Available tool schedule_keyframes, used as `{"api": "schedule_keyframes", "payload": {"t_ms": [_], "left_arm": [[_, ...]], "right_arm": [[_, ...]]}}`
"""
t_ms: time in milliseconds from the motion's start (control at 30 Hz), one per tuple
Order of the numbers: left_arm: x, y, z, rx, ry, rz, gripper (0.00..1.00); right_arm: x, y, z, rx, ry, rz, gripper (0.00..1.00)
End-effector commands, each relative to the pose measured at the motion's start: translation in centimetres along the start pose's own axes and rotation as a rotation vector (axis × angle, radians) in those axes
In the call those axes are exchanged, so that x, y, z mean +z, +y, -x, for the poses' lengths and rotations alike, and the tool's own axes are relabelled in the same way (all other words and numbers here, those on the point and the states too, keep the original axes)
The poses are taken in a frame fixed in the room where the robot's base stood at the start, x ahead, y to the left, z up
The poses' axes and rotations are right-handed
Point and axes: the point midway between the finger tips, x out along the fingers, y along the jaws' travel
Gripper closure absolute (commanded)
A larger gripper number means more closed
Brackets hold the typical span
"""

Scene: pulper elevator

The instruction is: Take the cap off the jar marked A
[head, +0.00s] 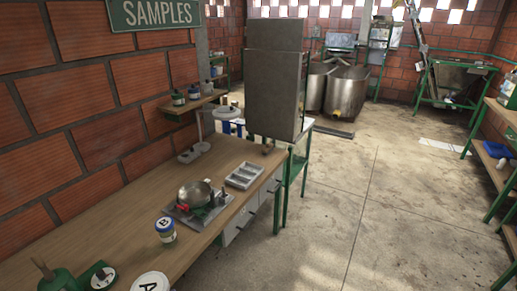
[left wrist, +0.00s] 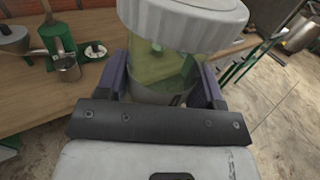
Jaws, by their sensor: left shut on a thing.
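A jar's white cap with a black letter A (head: 150,283) shows at the bottom edge of the head view, with the jar body cut off or hidden below it. In the left wrist view a clear, yellow-green jar (left wrist: 165,68) has a ribbed whitish cap (left wrist: 185,22) seated on top. My left gripper (left wrist: 163,82) is shut on this jar's body below the cap, one dark finger on each side. The letter is not visible in that view. My left gripper does not show in the head view. My right gripper is in neither view.
A second jar with a blue label (head: 165,230) stands on the wooden bench (head: 130,215). Behind it are a metal bowl (head: 194,194) on a plate and a sectioned tray (head: 244,176). Green equipment (head: 60,280) sits at the lower left. A tall grey box (head: 273,85) rises beyond.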

Motion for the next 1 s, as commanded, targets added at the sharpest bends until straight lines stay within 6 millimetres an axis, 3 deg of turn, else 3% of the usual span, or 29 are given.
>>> {"api": "schedule_keyframes", "payload": {"t_ms": [33, 167, 1000], "left_arm": [[2.0, 0.0, -0.1, -0.003, -0.002, 0.001, 0.81], [5.0, 0.0, -0.2, -0.015, 0.0, 0.003, 0.81], [29.3, -0.7, -1.4, -0.129, 0.001, 0.004, 0.81]], "right_arm": [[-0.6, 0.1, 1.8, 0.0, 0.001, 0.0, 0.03], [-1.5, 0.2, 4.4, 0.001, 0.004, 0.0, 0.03], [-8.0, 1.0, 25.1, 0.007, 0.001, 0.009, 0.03]]}}
